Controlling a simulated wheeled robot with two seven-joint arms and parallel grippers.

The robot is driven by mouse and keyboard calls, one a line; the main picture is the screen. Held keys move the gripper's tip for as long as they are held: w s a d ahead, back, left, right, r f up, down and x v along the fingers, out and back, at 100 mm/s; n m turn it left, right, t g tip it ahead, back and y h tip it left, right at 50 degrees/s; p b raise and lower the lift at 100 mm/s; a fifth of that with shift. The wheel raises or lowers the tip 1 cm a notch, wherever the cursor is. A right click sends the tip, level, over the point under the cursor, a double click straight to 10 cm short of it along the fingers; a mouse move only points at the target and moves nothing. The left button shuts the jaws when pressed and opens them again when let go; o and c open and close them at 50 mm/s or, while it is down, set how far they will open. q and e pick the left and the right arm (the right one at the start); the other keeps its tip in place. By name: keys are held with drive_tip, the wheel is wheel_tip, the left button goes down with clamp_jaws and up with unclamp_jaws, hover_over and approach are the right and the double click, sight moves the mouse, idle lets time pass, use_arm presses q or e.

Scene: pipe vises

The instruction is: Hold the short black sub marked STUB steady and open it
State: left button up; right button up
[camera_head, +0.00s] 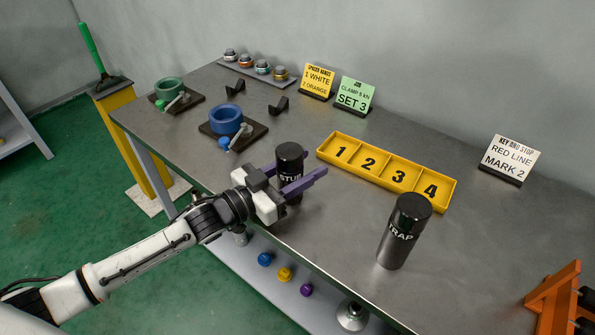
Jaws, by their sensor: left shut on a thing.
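The short black sub marked STUB (289,157) stands upright on the grey table near its front edge. My left gripper (300,175) reaches in from the left and is shut on the sub, with its purple fingers on either side of it. The fingers hide part of the sub's lower body. I cannot tell whether the sub touches the table. My right gripper is not in view.
A black-and-grey cylinder marked TRAP (404,232) stands to the right. A yellow tray (445,208) with numbered compartments lies behind. Blue (227,121) and green (170,89) vises stand at the left. Signs (509,158) line the back. The table's middle right is clear.

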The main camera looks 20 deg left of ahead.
use_arm(q)
wheel_tip(320, 180, up, 10)
drive_tip(key=p, duration=0.1)
drive_tip(key=shift+r, duration=0.1)
drive_tip(key=o, duration=0.7)
drive_tip(key=shift+c, duration=0.2)
clamp_jaws()
drive_tip(key=s+d+f+n+y, duration=0.1)
drive_tip(key=s+d, duration=0.4)
drive_tip(key=s, duration=0.5)
drive_tip(key=s+a+f+n+t+y, duration=0.2)
drive_tip(key=s+a+n+y, duration=0.3)
drive_tip(key=s+a+y, duration=0.4)
drive_tip(key=shift+s+a+n+t, duration=0.3)
drive_tip(key=shift+a+n+t, duration=0.15)
drive_tip(key=shift+a, duration=0.4)
